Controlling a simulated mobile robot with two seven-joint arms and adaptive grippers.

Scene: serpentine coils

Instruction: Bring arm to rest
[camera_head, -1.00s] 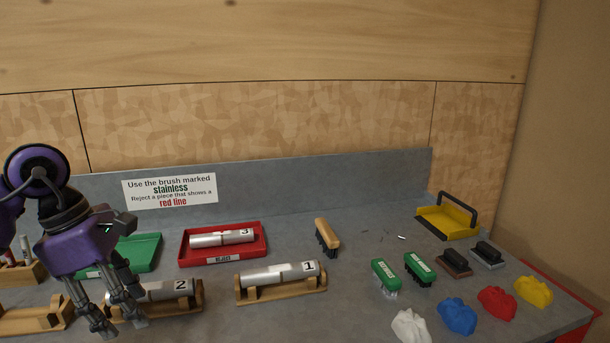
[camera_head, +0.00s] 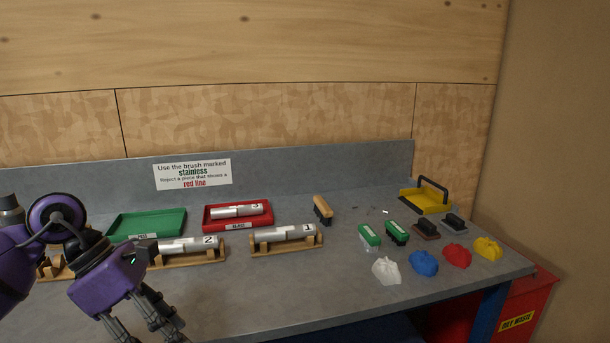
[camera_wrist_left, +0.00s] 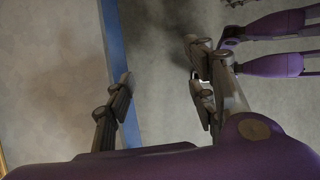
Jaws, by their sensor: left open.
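My left gripper (camera_head: 146,322) is at the lower left of the head view, over the front part of the grey bench (camera_head: 265,289). It is open and empty. In the left wrist view its fingers (camera_wrist_left: 160,95) are spread, with the bench top on the left, a blue edge strip and the floor between and behind them. Purple parts of mine show at the upper right there. My right gripper does not show for certain in the head view. Cylinder 2 (camera_head: 186,246) and cylinder 1 (camera_head: 283,233) lie in wooden cradles. Cylinder 3 (camera_head: 236,211) lies in the red tray (camera_head: 266,221).
A green tray (camera_head: 148,223) is empty at the left. Brushes (camera_head: 369,235), several coloured cloths (camera_head: 424,263) and a yellow dustpan-like tray (camera_head: 425,201) stand at the right. A red waste bin (camera_head: 535,295) is beyond the bench's right end. The front middle of the bench is clear.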

